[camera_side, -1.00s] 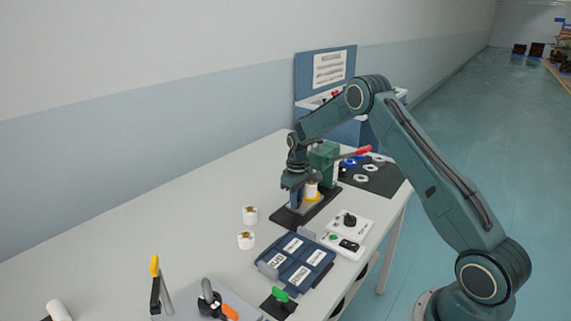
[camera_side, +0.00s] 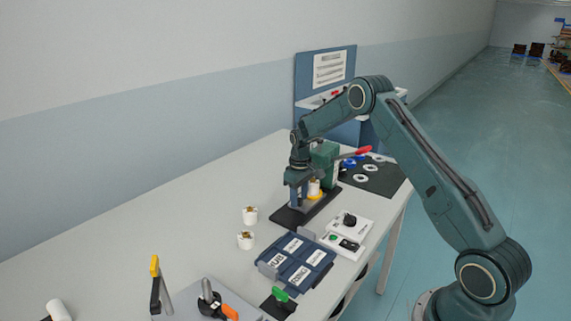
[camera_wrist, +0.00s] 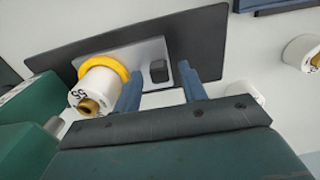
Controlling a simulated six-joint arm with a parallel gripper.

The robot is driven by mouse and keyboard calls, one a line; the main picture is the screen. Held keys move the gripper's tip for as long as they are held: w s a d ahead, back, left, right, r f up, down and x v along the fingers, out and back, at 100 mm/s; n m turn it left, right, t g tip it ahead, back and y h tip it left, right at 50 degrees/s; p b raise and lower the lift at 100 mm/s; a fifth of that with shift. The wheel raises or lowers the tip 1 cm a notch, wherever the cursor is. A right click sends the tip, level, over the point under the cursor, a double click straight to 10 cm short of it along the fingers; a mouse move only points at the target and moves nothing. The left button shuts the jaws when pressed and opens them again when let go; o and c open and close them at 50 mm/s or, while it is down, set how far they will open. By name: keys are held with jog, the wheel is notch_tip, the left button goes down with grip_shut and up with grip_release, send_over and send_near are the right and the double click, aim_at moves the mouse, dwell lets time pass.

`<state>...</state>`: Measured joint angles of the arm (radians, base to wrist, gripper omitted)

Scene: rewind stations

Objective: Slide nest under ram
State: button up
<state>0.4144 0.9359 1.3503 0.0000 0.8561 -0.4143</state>
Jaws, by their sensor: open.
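The nest is a yellow ring (camera_wrist: 118,66) on a light grey slide plate (camera_wrist: 146,52), with a white spool-like part (camera_wrist: 93,90) with a brass centre seated in it. A small dark block (camera_wrist: 158,71) stands on the slide plate beside the ring. My gripper (camera_wrist: 160,88) is open, its two blue fingers on either side of the block with gaps showing. In the side view my gripper (camera_side: 298,192) is low at the nest (camera_side: 316,196), left of the green press (camera_side: 325,154) with its red lever (camera_side: 357,153). The ram's tip is hidden by my arm.
Two white parts (camera_side: 250,215) (camera_side: 245,240) stand on the table left of the black base plate (camera_side: 285,216). A blue labelled tray (camera_side: 297,262) and a white control box (camera_side: 347,222) are in front. A dark mat (camera_side: 385,179) with rings lies behind right.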

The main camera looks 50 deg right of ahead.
notch_tip(320, 180, up, 13)
jog(key=shift+r, duration=0.2)
dwell(0.4)
dwell(0.4)
jog(key=m, duration=1.8)
jog(key=shift+r, duration=0.15)
notch_tip(320, 180, down, 14)
jog(key=shift+r, duration=0.1)
dwell(0.4)
